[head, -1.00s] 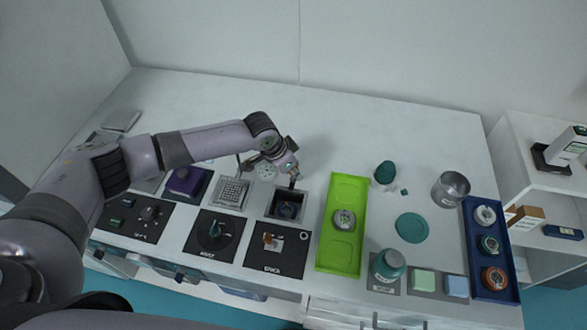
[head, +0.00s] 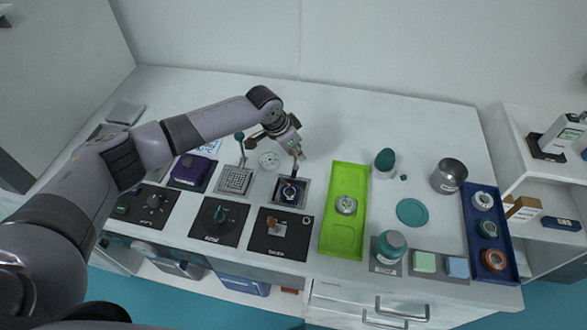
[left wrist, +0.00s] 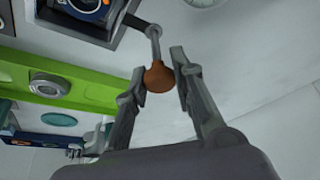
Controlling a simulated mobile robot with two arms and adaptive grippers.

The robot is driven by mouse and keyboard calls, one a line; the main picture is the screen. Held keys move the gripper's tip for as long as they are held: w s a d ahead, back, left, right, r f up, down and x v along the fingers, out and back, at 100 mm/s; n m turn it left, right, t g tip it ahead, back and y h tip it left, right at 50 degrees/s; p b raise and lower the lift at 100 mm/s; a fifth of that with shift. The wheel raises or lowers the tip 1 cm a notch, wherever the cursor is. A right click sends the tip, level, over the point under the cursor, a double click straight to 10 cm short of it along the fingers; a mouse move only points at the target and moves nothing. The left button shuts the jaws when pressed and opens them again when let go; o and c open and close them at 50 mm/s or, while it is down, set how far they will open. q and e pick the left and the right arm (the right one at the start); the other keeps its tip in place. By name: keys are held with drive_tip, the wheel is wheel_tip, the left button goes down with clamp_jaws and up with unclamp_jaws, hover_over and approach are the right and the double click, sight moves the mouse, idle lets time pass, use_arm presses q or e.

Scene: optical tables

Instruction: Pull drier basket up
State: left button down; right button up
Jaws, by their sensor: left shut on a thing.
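The drier basket (head: 277,196) sits at a square opening in the table, near the top of it, with a round watch-like item (head: 290,192) in it. The basket also shows at the top left of the left wrist view (left wrist: 66,27). A thin metal rod rises from its edge to a brown-orange knob (left wrist: 159,77). My left gripper (head: 296,152) is above the basket's far side, its fingers shut on the knob from both sides. My right gripper is not in view.
A similar grid basket (head: 235,181) with a teal-knobbed lever (head: 239,136) stands just left. A green tray (head: 342,238) lies close on the right. Control panels with knobs (head: 280,233) are in front.

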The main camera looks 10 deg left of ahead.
use_arm(q)
wheel_tip(320, 180, up, 3)
drive_tip(key=shift+s+f+p, duration=0.15)
drive_tip(key=shift+f+p, duration=0.05)
drive_tip(key=shift+p, duration=0.5)
drive_tip(key=shift+r, duration=0.15)
drive_tip(key=shift+w+r+p, duration=0.15)
drive_tip(key=shift+w+p, duration=0.2)
drive_tip(key=shift+p, duration=0.05)
drive_tip(key=c, duration=1.8)
unclamp_jaws()
drive_tip(key=o, duration=0.5)
drive_tip(key=shift+s, duration=0.2)
drive_tip(key=shift+c, duration=0.2)
drive_tip(key=v, duration=1.2)
drive_tip(key=shift+w, duration=0.2)
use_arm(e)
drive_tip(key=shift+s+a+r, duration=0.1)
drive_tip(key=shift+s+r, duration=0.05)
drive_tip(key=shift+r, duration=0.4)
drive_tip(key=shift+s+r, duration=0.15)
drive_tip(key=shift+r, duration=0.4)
